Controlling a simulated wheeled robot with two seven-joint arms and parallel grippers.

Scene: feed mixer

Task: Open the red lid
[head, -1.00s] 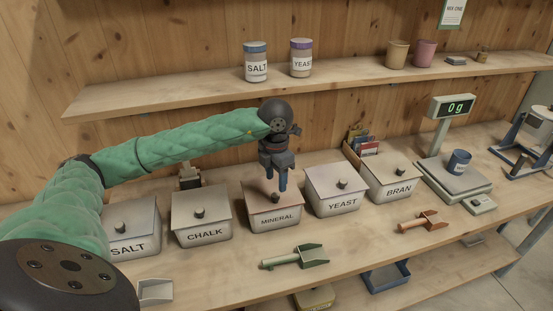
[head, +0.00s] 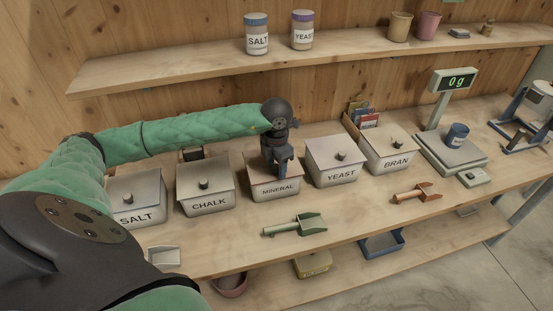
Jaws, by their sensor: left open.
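No red lid shows; the bins have pale grey-beige lids with dark knobs. The mineral bin (head: 277,190) stands in the middle of the row, its lid (head: 253,175) lying on it. My left gripper (head: 277,172) is open and points down at the middle of this lid, with its fingers about where the knob is. The knob is hidden by the fingers, so I cannot tell whether they touch it. The salt bin (head: 137,215), chalk bin (head: 208,203), yeast bin (head: 340,172) and bran bin (head: 395,162) are also lidded. My right gripper is not in view.
A green scoop (head: 310,224) and a brown scoop (head: 415,193) lie in front of the bins. A scale (head: 450,155) bearing a blue cup (head: 457,135) stands at the right. A shelf (head: 200,68) with jars runs above my left arm.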

